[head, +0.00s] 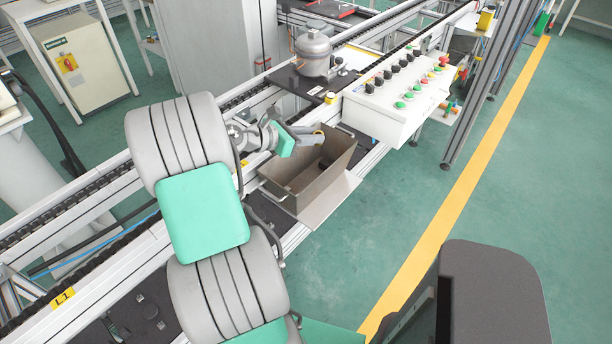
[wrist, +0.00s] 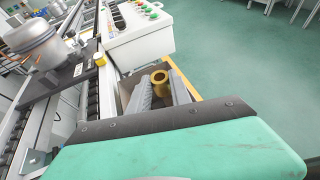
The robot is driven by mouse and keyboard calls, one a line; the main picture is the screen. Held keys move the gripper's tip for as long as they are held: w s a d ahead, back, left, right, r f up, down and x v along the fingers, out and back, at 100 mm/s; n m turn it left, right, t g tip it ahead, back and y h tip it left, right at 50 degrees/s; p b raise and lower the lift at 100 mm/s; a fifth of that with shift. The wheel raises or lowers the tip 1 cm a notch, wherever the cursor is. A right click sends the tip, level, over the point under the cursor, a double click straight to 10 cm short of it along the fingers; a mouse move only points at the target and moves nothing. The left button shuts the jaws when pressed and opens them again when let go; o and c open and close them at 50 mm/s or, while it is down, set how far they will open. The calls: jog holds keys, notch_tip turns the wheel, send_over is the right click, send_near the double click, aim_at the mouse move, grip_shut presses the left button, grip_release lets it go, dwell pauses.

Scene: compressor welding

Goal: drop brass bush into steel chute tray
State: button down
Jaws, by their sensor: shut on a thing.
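The brass bush (wrist: 160,77) is a short hollow golden cylinder, held between the two grey fingers of my gripper (wrist: 160,88) in the wrist view. In the head view my gripper (head: 312,137) is over the upper, far part of the steel chute tray, with a bit of the brass bush (head: 319,131) showing at its tips. The steel chute tray (head: 329,203) is an open box with a sloping front lip, beside the conveyor rail. In the wrist view my fingers cover most of the tray.
A white control box (head: 392,105) with coloured knobs stands close beyond the tray. A grey compressor (head: 313,52) sits on a dark plate on the conveyor, with a small yellow cylinder (head: 330,97) at the plate's edge. Open green floor lies to the right.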

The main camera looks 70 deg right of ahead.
notch_tip(320, 180, down, 6)
jog(key=b, duration=0.8)
jog(key=shift+w+r, duration=0.1)
jog(key=shift+r, duration=0.1)
jog(key=c, duration=1.1)
grip_release()
jog(key=p+v, duration=0.1)
jog(key=v, duration=0.6)
jog(key=shift+w+a+r, duration=0.15)
jog(key=shift+w+a, duration=0.1)
jog(key=shift+a, duration=0.05)
